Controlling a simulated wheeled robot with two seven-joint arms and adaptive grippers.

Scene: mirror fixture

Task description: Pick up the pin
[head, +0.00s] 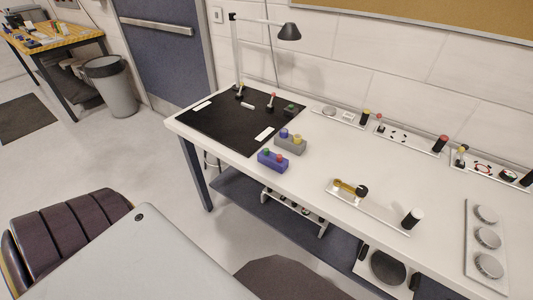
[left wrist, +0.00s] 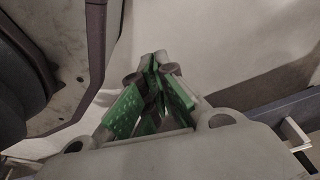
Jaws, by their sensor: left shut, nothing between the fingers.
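I cannot tell which thing is the pin. A white tray (head: 383,216) nearer the front holds a yellow piece with a black round end (head: 350,188). My left gripper (left wrist: 156,72) shows in the left wrist view, its green-padded fingers shut and empty, away from the tabletop pieces. My right gripper is not in view.
A blue block (head: 272,161) and a grey block (head: 291,146) with coloured knobs stand beside the mat. Several small trays line the wall. A lamp (head: 288,32) stands behind the mat. A white panel with round discs (head: 485,245) is at right. The table's middle is mostly clear.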

